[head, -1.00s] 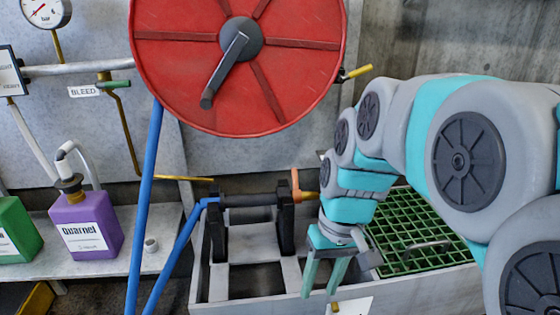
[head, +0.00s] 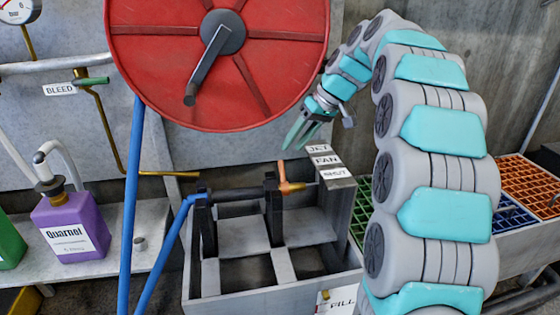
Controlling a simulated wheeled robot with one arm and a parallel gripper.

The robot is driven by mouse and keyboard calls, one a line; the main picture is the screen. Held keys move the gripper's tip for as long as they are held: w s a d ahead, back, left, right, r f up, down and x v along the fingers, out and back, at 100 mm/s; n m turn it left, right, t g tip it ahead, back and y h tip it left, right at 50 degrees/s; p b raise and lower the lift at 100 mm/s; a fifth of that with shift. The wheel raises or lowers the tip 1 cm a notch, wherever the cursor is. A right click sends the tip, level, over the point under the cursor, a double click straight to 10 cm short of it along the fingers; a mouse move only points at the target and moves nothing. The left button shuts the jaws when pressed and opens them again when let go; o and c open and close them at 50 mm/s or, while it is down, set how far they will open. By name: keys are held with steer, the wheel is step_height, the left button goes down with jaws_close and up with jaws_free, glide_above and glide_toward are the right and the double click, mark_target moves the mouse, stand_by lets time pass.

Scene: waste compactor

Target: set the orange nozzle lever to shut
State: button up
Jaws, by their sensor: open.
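The orange nozzle lever (head: 281,172) stands up from the orange nozzle end (head: 293,187) of a dark lance. The lance lies across two black uprights in a grey trough. To its right is a stepped label plate (head: 325,160) reading JET, FAN and SHUT from top to bottom. The lever points upward, nearest the JET and FAN height; I cannot tell its exact setting. My gripper (head: 294,146) is open and empty, above and slightly right of the lever, in front of the lower right rim of the red reel. It appears apart from the lever.
The red hose reel (head: 270,60) with its crank fills the top middle. A blue hose (head: 130,200) runs down at left. A purple Quarnot jug (head: 70,228) stands on the left shelf. Green, blue and orange grates (head: 528,185) lie at right. The trough (head: 275,295) is below.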

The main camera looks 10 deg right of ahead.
mark_target(282, 160)
steer(key=shift+p+x, duration=0.3)
steer(key=shift+x, duration=3.6)
steer(key=shift+s+r, duration=0.1)
jaws_close()
